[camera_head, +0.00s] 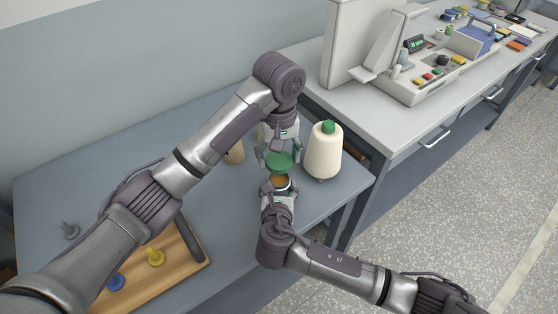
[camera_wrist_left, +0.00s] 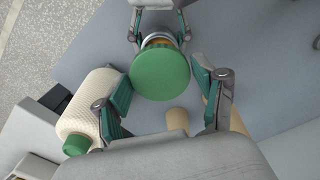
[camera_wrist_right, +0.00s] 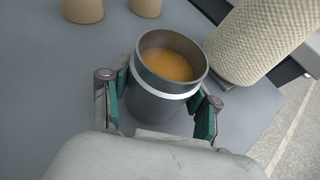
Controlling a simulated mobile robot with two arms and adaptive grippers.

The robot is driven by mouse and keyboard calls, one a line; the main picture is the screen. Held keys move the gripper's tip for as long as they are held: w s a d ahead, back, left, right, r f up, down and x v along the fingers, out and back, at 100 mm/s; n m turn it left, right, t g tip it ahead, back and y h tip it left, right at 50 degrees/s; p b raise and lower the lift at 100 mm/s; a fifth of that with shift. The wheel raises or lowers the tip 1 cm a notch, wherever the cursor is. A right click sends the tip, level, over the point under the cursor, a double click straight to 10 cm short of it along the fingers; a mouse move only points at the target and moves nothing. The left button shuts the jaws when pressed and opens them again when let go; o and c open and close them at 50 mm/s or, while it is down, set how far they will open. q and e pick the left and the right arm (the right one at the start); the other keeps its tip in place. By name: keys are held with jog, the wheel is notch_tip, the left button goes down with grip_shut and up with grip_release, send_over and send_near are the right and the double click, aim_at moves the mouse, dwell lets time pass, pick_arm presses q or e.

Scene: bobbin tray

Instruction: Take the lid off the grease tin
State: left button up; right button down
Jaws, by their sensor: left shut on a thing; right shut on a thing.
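The grease tin (camera_head: 280,186) is a grey can with a white band, and its top is uncovered. Orange grease (camera_wrist_right: 169,65) shows inside it in the right wrist view. My right gripper (camera_head: 278,193) is shut on the tin's sides and holds it upright, as the right wrist view shows. The round green lid (camera_head: 279,163) is above the tin, apart from its rim. My left gripper (camera_head: 279,153) is shut on the lid from above. In the left wrist view, the lid (camera_wrist_left: 160,74) covers most of the tin.
A cream thread cone (camera_head: 323,152) with a green top stands close on the right. Tan tubes (camera_head: 235,153) stand behind the left arm. A wooden board (camera_head: 178,262) with yellow and blue pegs lies front left. A grey bench (camera_head: 385,115) with equipment is at the back right.

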jog(key=shift+c, duration=1)
grip_release()
jog(key=shift+s, duration=0.1)
jog(key=v, duration=1.1)
jog(key=shift+s+r, duration=0.2)
jog(key=shift+s, duration=0.15)
